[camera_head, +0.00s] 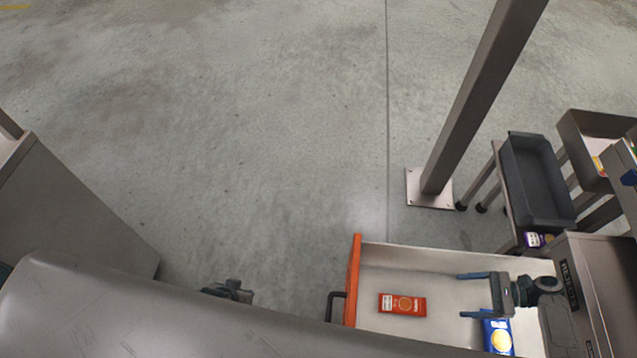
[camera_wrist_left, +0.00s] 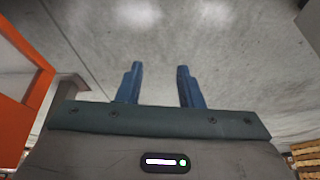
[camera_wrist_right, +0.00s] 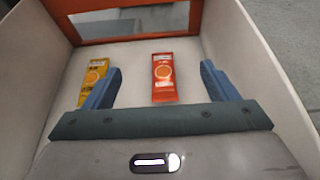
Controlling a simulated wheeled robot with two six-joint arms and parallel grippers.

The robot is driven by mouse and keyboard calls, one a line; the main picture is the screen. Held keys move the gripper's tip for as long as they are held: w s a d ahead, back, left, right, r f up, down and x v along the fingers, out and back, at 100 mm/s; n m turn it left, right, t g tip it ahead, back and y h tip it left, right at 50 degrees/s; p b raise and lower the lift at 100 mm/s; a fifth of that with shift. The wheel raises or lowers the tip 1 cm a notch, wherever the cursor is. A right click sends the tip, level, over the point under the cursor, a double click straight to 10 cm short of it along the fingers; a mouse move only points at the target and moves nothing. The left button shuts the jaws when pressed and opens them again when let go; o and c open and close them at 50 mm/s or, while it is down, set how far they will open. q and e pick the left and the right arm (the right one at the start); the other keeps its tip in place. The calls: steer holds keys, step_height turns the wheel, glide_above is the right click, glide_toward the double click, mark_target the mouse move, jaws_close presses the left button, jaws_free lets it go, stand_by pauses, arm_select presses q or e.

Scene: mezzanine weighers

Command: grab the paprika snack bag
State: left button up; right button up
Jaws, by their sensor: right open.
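An orange-red snack bag (camera_head: 402,304), which I take for the paprika one, lies flat in an open drawer (camera_head: 400,256). The bag also shows in the right wrist view (camera_wrist_right: 164,88), between and beyond the fingers; its lettering is too small to read. My right gripper (camera_head: 470,295) is open and empty, over the drawer to the right of the bag, fingers pointing toward it and apart from it. My left gripper (camera_wrist_left: 159,82) is open and empty over bare floor; in the head view only a dark part of it shows behind a large grey surface.
A blue bag (camera_head: 497,338) lies in the drawer below my right gripper. A yellow bag (camera_wrist_right: 94,80) lies left of the orange-red one in the right wrist view. A steel post (camera_head: 470,110) stands behind the drawer. A dark tray (camera_head: 535,180) stands right.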

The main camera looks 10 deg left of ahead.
step_height(320, 180, down, 8)
steer(key=b, duration=1.1)
glide_toward(420, 306)
steer(key=shift+a+f, duration=0.1)
steer(key=shift+f, duration=0.15)
steer(key=shift+a, duration=0.1)
steer(key=shift+a+f, duration=0.15)
steer(key=shift+a, duration=0.25)
steer(key=x, duration=0.9)
steer(key=shift+s+a, duration=0.1)
steer(key=shift+a, duration=0.35)
arm_select(q)
steer(key=d+r+t+h, duration=0.1)
steer(key=d+r+t, duration=0.1)
steer(key=r, duration=0.8)
steer(key=shift+w+d+r+t, duration=0.3)
steer(key=shift+w+d+r, duration=0.1)
steer(key=shift+d, duration=0.35)
arm_select(e)
steer(key=c, duration=1.1)
